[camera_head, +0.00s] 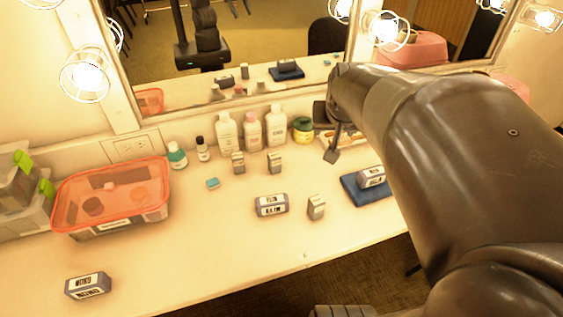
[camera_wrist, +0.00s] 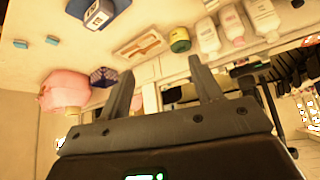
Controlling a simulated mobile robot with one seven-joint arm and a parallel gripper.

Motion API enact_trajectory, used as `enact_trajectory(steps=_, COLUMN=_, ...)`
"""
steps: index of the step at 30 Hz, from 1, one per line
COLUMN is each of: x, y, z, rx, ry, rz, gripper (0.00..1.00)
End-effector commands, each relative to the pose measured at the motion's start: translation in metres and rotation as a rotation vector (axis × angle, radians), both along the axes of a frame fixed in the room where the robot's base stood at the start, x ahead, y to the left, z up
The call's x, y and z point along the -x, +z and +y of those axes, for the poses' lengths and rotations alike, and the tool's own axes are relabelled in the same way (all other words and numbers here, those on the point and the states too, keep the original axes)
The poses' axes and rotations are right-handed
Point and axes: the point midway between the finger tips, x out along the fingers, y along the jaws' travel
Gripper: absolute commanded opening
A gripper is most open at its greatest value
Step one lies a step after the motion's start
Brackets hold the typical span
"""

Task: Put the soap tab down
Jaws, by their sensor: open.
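A small light-blue tab (camera_head: 213,184), which looks like a soap tab, lies flat on the counter in the head view, in front of the bottles. Two more small blue tabs, one at the far left (camera_wrist: 20,43) and one beside it (camera_wrist: 51,40), lie on the counter in the wrist view; my arm hides that area in the head view. I cannot tell which is the task's tab. My gripper (camera_wrist: 162,72) is open, with nothing visible between its fingers. In the head view, my gripper (camera_head: 334,140) is near the mirror, by the green jar, apart from the tabs.
A blue mat (camera_head: 355,190) bears a labelled box (camera_head: 371,177). Bottles (camera_head: 252,131) and a yellow-green jar (camera_head: 303,128) stand along the mirror. A shallow tray (camera_wrist: 143,47) lies near the jar. A red-lidded bin (camera_head: 113,220) stands left. The front middle has free counter.

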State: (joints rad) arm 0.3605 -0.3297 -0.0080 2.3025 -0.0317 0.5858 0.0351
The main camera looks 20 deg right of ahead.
Motion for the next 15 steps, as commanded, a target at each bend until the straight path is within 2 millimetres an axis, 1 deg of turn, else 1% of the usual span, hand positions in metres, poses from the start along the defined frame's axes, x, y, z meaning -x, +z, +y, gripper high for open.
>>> enact_trajectory(steps=1, x=0.012, y=0.006, z=0.025, rx=-0.002, ry=0.051, rz=0.003, gripper=0.59)
enact_trajectory(steps=3, x=0.031, y=0.009, z=0.055, rx=-0.007, ry=0.115, rz=0.016, gripper=0.59)
enact_trajectory(steps=6, x=0.061, y=0.01, z=0.091, rx=-0.015, ry=0.203, rz=0.038, gripper=0.59)
enact_trajectory(steps=9, x=0.089, y=0.009, z=0.118, rx=-0.02, ry=0.279, rz=0.057, gripper=0.59)
enact_trajectory(steps=12, x=0.111, y=0.006, z=0.134, rx=-0.023, ry=0.336, rz=0.072, gripper=0.59)
enact_trajectory(steps=15, x=0.124, y=0.004, z=0.143, rx=-0.024, ry=0.371, rz=0.083, gripper=0.59)
